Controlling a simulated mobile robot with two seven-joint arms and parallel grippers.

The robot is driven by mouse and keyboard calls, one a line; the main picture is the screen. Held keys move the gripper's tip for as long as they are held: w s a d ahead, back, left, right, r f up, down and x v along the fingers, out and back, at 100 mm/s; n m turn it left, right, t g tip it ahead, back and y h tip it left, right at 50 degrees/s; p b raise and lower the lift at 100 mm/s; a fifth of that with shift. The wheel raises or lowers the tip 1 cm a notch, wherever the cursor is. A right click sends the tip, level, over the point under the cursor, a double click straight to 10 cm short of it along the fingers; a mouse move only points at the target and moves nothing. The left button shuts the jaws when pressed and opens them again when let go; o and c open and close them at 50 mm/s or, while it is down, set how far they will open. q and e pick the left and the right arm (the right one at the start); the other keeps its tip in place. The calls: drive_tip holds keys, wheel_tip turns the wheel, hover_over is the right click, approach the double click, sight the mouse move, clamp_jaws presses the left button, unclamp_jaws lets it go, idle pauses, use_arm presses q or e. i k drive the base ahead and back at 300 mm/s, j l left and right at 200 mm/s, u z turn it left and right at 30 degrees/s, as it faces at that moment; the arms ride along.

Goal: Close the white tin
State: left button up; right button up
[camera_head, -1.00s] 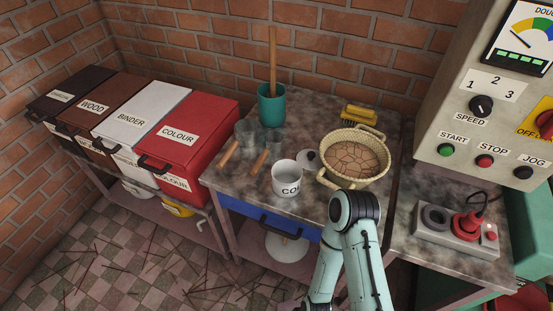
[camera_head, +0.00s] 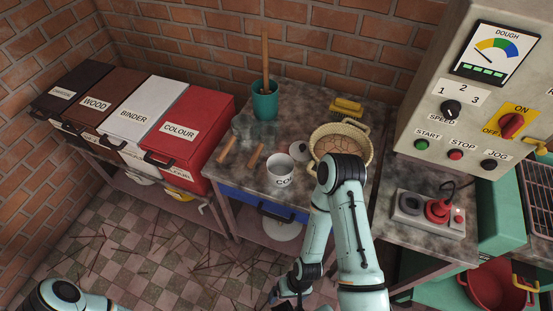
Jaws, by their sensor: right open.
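The white tin (camera_head: 283,176) stands upright on the worktop, with black letters "CO" on its front and its top open. A pale round lid with a dark knob (camera_head: 299,151) lies behind it on the worktop, to its right. My right gripper (camera_head: 279,293) is open at the bottom of the picture, low in front of the table and well below the tin. It is small and dark, and its fingertips show poorly. My left arm enters at the bottom left corner, but its gripper is out of view.
A wicker basket (camera_head: 366,153) stands right of the tin, partly behind my right arm. A teal pot (camera_head: 265,103), wooden-handled tools (camera_head: 256,156) and a yellow brush (camera_head: 346,107) share the worktop. Labelled bins (camera_head: 188,129) stand left; a control panel (camera_head: 475,105) stands right.

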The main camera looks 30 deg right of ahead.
sight(280, 167)
drive_tip(key=k+l+z, duration=0.1)
drive_tip(key=z, duration=1.05)
drive_tip(key=i+l, duration=0.05)
